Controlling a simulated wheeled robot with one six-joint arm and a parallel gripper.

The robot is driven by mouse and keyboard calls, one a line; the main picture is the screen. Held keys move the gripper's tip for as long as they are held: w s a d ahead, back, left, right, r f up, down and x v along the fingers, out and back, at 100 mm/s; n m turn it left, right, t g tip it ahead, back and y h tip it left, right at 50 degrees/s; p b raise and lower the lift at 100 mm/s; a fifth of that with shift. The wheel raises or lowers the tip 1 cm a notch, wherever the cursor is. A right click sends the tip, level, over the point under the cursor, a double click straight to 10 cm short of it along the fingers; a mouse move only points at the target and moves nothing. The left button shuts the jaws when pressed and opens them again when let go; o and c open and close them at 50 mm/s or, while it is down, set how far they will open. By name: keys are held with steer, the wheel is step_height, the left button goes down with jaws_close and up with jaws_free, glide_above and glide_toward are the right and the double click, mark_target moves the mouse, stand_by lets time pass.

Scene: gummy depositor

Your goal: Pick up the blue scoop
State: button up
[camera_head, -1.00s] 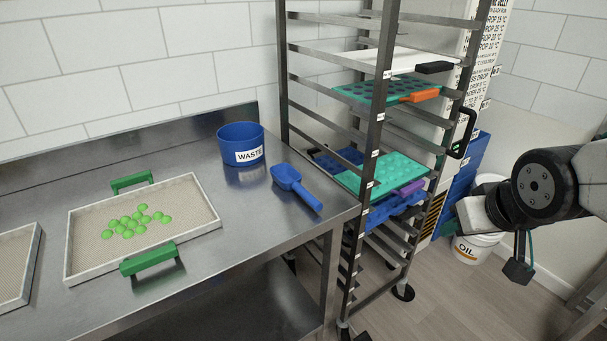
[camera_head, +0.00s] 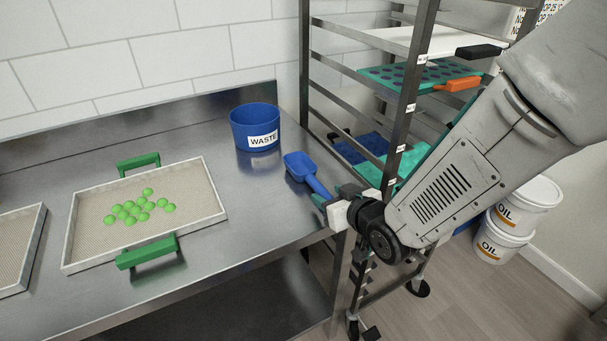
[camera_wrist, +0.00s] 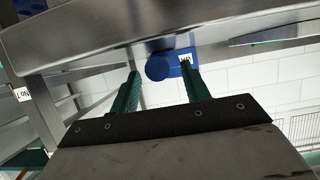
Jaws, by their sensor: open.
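The blue scoop (camera_head: 302,170) lies on the steel table near its right edge, with its handle pointing toward my gripper (camera_head: 322,200). The gripper is at the table's right edge, close to the handle's end, which it partly hides. In the wrist view, the two green fingers of my gripper (camera_wrist: 160,72) stand apart. A rounded blue shape, apparently the scoop (camera_wrist: 156,69), shows between their tips. I cannot tell from these views whether the fingers are around the handle or just short of it.
A blue waste bin (camera_head: 254,128) stands behind the scoop. A tray (camera_head: 88,225) with green gummies and green handles is at left. A steel rack (camera_head: 401,115) with molds stands close beside my arm. White oil buckets (camera_head: 497,240) are on the floor.

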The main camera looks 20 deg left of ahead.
mark_target(326, 193)
steer(key=x, duration=0.4)
steer(key=shift+a, duration=0.15)
jaws_close()
steer(key=shift+r, duration=0.1)
